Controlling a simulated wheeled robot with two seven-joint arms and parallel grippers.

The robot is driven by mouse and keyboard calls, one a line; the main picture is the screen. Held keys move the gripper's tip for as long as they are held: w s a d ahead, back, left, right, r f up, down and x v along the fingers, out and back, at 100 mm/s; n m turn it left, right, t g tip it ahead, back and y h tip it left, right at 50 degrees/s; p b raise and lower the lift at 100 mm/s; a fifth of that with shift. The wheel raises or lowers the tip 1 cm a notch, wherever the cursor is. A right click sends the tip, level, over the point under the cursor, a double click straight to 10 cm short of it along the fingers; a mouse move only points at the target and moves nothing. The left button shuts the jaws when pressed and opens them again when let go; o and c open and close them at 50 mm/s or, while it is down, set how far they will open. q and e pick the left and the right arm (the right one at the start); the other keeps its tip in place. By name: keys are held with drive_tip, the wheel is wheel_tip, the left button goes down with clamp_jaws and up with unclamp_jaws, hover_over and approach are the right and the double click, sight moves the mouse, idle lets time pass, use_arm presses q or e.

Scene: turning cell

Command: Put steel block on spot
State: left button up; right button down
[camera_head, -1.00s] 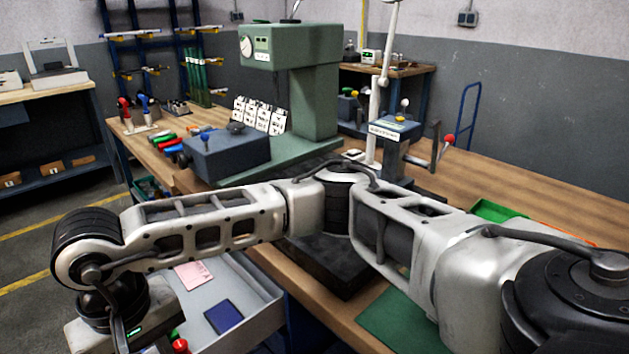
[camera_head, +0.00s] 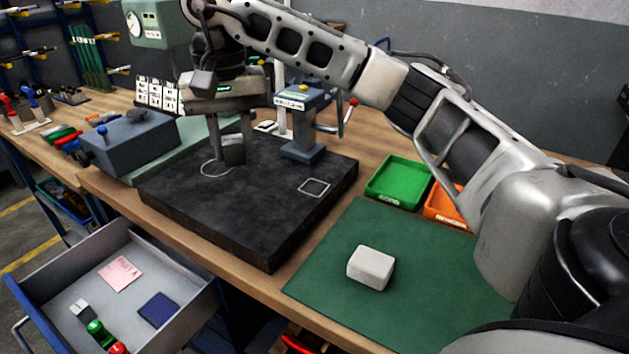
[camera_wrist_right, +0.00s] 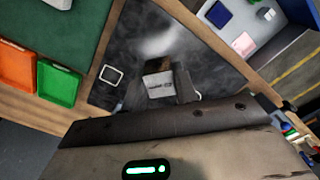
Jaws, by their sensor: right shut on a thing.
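My right gripper (camera_head: 231,138) points down over the black plate (camera_head: 260,225) and is shut on a small grey steel block (camera_head: 234,155). In the right wrist view the steel block (camera_wrist_right: 158,86), with dark lettering on its face, sits between the fingertips (camera_wrist_right: 160,92). I cannot tell whether the block touches the plate. A white circle outline (camera_head: 203,172) lies on the plate beside the block, partly hidden by a finger. A white square outline (camera_head: 314,187) lies farther right on the plate; it also shows in the wrist view (camera_wrist_right: 111,75). My left gripper is out of view.
A blue stand (camera_head: 303,120) with a lever stands at the plate's back edge. A blue-grey box (camera_head: 128,145) is at left. Green (camera_head: 398,182) and orange (camera_head: 448,207) trays are at right. A white block (camera_head: 371,267) lies on the green mat (camera_head: 330,290). A drawer (camera_head: 190,318) stands open in front.

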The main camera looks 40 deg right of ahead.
drive_tip(key=d+f, duration=0.2)
drive_tip(key=d, duration=0.2)
drive_tip(key=s+d+f, duration=0.1)
drive_tip(key=d+f, duration=0.1)
drive_tip(key=d, duration=0.3)
drive_tip(key=d+f+b, duration=0.1)
drive_tip(key=d+f, duration=0.1)
drive_tip(key=d, duration=0.2)
drive_tip(key=shift+s+d+f, duration=0.2)
drive_tip(key=shift+d+f, duration=0.15)
drive_tip(key=shift+d, duration=0.05)
drive_tip(key=shift+d+f, duration=0.4)
drive_tip(key=shift+f, duration=0.1)
drive_tip(key=f, duration=0.1)
drive_tip(key=f+p, duration=0.1)
drive_tip(key=f, duration=0.1)
drive_tip(key=shift+s+d, duration=0.15)
drive_tip(key=shift+d, duration=0.25)
drive_tip(key=shift+f, duration=0.4)
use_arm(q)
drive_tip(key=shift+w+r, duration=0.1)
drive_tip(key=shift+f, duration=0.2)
use_arm(e)
drive_tip(key=shift+f, duration=0.15)
